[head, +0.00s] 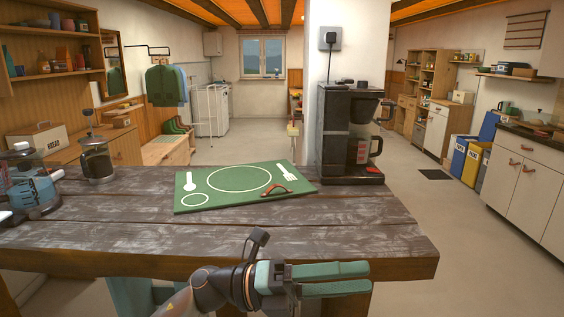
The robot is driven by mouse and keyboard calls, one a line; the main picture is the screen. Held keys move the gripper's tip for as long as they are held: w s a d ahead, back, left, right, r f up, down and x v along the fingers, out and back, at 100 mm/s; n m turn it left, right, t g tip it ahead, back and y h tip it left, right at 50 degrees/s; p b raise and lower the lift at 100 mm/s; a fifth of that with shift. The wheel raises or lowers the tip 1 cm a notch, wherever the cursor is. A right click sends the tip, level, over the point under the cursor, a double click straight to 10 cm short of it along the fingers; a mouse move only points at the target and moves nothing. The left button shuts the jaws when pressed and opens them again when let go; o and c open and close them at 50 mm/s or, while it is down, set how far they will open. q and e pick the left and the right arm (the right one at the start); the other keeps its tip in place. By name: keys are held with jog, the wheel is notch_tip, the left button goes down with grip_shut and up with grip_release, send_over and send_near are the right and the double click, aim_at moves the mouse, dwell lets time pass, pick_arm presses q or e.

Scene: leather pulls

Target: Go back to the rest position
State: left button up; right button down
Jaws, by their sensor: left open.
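My left gripper (367,277) is in the lower middle of the head view, in front of the table's near edge. Its two green fingers point right with a narrow gap between them, and nothing shows in the gap. It is apart from the green place mat (225,174), which lies on the dark wooden table (120,225). A curved brown leather pull (275,192) lies on the mat's near right part, beside a white fork print. My right gripper is not in view.
A black coffee maker (340,130) stands at the table's back right, by a white pillar (347,45). A French press (97,160) and a blender-like appliance (30,185) stand at the left. The table's front strip is bare. Cabinets (525,180) line the right wall; open floor lies between.

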pick_arm(q)
jog(key=w+a+f+n+t+y+p, duration=0.1)
jog(key=w+a+f+n+t, duration=0.25)
jog(key=n+t, duration=0.6)
jog(key=w+a+f+n+t+y, duration=0.1)
jog(key=w+a+f+n+t, duration=0.25)
jog(key=n+t, duration=0.6)
jog(key=s+a+f+n+t+y+p, duration=0.1)
jog(key=a+f+n+y, duration=0.85)
jog(key=f+n, duration=0.4)
jog(key=s+a+f+n+g+y, duration=0.3)
jog(key=s+a+f+n, duration=0.1)
jog(key=s+f, duration=0.5)
jog(key=s+a+f+n+g+y+p, duration=0.1)
jog(key=s+a+f+n+g+y, duration=0.2)
jog(key=s+f, duration=0.7)
notch_tip(320, 180, down, 2)
jog(key=shift+a+n+g+y, duration=0.35)
jog(key=shift+a+n+g, duration=0.3)
jog(key=shift+a, duration=0.5)
jog(key=shift+s, duration=0.1)
